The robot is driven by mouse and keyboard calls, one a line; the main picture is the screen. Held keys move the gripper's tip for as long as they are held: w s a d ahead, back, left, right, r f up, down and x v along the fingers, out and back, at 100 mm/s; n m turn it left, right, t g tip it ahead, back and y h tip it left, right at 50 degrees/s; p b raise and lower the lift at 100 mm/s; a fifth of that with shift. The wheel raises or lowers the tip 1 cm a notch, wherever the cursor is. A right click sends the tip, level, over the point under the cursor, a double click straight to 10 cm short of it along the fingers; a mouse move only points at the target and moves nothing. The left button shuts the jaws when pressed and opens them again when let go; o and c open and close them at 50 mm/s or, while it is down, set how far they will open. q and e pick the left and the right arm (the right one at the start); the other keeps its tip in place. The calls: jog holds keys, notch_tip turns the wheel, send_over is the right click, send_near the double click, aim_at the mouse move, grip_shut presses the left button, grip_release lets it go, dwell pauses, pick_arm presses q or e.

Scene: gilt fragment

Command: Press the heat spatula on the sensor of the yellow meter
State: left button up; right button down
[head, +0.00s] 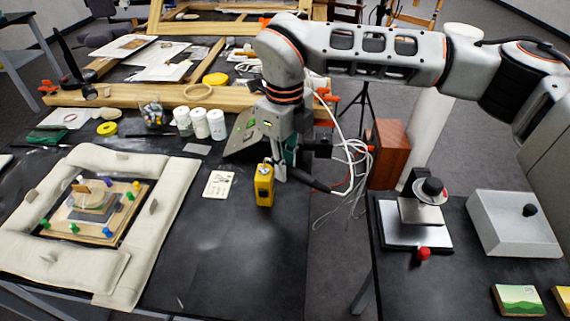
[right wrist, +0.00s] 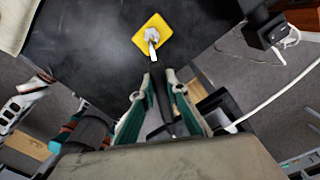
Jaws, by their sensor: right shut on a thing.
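The yellow meter (head: 264,186) stands on the black table in the middle of the head view. It also shows from above in the right wrist view (right wrist: 141,41), with a pale sensor area on its top. My right gripper (head: 289,158) is just right of the meter. In the right wrist view its green-padded fingers (right wrist: 158,96) are shut on the dark handle of the heat spatula (right wrist: 162,103). The spatula's metal tip (right wrist: 152,48) overlaps the meter's top; whether it touches the sensor I cannot tell.
A small printed card (head: 218,184) lies left of the meter. White jars (head: 200,123) stand behind it. A padded cream frame (head: 160,215) surrounds a board at the left. White cables (head: 350,165) hang at the table's right edge. The table in front of the meter is clear.

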jog(key=shift+r, duration=0.15)
pick_arm(q)
jog(key=shift+r+p, duration=1.45)
pick_arm(e)
jog(key=shift+r, duration=2.4)
pick_arm(q)
jog(key=shift+s, duration=0.15)
pick_arm(e)
jog(key=shift+s+f, duration=0.1)
jog(key=shift+s, duration=0.05)
